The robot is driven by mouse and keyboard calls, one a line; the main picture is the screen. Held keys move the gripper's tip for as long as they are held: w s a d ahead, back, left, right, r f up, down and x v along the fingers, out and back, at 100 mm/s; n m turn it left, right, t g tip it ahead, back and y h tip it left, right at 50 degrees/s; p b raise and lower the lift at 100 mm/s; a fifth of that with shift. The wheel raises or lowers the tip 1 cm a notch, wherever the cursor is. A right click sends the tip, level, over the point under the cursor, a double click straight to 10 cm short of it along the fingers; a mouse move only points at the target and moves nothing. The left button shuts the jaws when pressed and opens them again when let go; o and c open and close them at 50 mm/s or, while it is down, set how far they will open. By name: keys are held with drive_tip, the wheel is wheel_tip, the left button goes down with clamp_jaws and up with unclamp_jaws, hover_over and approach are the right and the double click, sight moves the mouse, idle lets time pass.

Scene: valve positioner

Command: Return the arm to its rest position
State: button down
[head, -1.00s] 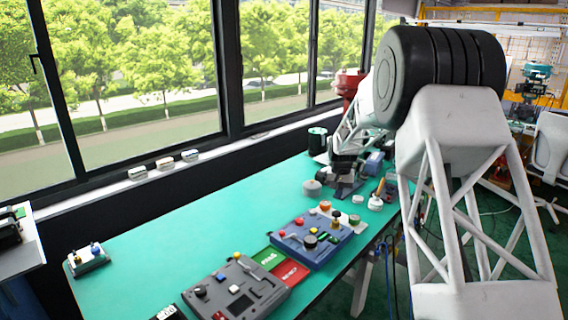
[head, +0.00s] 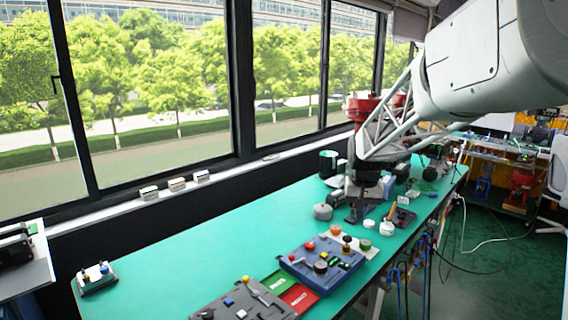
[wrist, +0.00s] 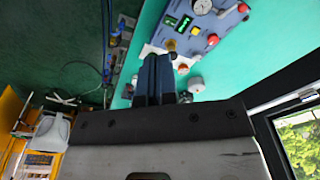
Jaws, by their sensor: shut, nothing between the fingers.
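My arm reaches in from the upper right of the head view. My gripper (head: 356,212) points down over the far part of the green table (head: 180,260), beside small loose parts. In the wrist view its two dark fingers (wrist: 155,62) lie together, shut with nothing between them. The blue valve panel (head: 345,262) with knobs and buttons lies nearer than the gripper, apart from it. It also shows in the wrist view (wrist: 220,38). I cannot tell the exact height of the fingertips above the table.
A grey panel (head: 222,302) and green (head: 279,281) and red (head: 300,298) plates lie at the near edge. A grey round part (head: 323,212), dark cylinder (head: 328,163) and white round part (head: 387,228) stand near the gripper. The table's left middle is clear.

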drive_tip(key=s+a+r+n, duration=0.1)
drive_tip(key=s+r, duration=0.1)
drive_tip(key=s, duration=0.8)
drive_tip(key=s+a+r, duration=0.1)
drive_tip(key=s+r, duration=0.1)
drive_tip(key=s, duration=0.9)
drive_tip(key=s+f+t, duration=0.1)
drive_tip(key=s+f, duration=0.2)
drive_tip(key=s, duration=1.5)
drive_tip(key=shift+s+a+f+n+t, duration=0.2)
drive_tip(key=shift+s+a+n+t, duration=0.1)
drive_tip(key=shift+a+n, duration=0.1)
